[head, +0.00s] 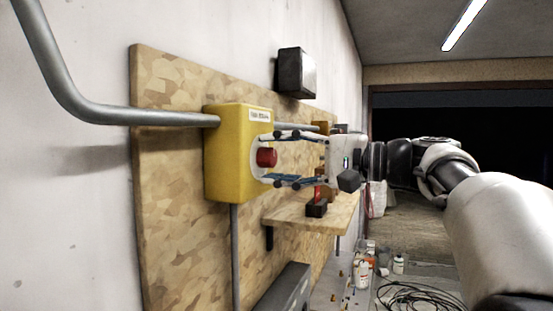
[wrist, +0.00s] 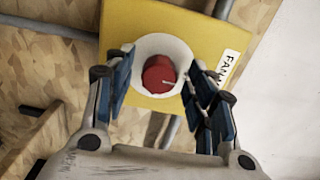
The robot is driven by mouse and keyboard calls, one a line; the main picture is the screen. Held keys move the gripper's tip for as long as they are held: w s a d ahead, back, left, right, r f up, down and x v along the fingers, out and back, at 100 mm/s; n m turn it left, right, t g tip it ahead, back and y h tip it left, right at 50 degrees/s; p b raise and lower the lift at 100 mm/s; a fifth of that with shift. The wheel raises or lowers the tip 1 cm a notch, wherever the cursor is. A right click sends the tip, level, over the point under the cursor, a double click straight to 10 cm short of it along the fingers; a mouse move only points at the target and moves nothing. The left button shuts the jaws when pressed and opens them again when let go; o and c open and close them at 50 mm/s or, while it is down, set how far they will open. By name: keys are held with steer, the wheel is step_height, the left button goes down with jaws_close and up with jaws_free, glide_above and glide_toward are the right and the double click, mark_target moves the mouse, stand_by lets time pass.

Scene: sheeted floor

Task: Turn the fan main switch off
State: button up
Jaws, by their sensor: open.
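The fan main switch is a yellow box (head: 228,155) on a wooden board, with a red knob (head: 267,157) on its front. In the wrist view the red knob (wrist: 158,75) sits in a white round collar (wrist: 178,47), and a label starting "FAN" (wrist: 227,66) is on the box. A thin pale mark shows on the knob. My gripper (head: 268,158) is open, with its fingers at either side of the knob. In the wrist view the fingertips (wrist: 158,78) flank the knob and collar; whether they touch it I cannot tell.
Grey conduit (head: 150,117) enters the box from the left, and another pipe (head: 235,255) runs below it. A dark box (head: 296,73) hangs above right. A wooden shelf (head: 300,212) juts out below my gripper.

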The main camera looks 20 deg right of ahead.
steer(key=v, duration=1.2)
stand_by(0.4)
